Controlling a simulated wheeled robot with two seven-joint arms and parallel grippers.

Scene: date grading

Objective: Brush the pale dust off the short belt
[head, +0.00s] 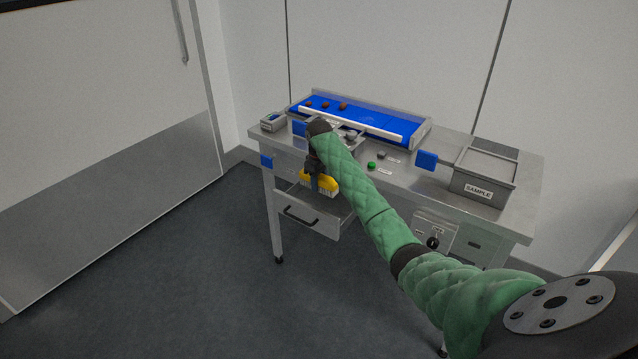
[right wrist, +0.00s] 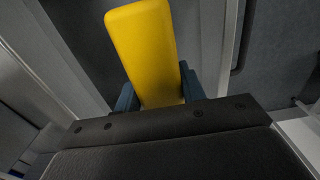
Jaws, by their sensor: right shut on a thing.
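The short blue belt (head: 375,121) runs along the back of the steel table between metal rails. I cannot make out pale dust on it at this size. My right gripper (head: 315,180) is shut on a yellow brush (head: 321,179), with pale bristles showing below the yellow part. It holds the brush over the open drawer (head: 310,217), in front of and below the belt. In the right wrist view the brush's yellow body (right wrist: 143,50) sticks out between the dark fingers. My left gripper is not in view.
Several brown dates (head: 325,105) lie on the belt's left end. A grey SAMPLE bin (head: 483,172) stands at the table's right. A green button (head: 371,166), a small device (head: 272,122) and a blue paddle (head: 427,160) are on the table. A control box with a dark knob (head: 433,242) hangs at the front.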

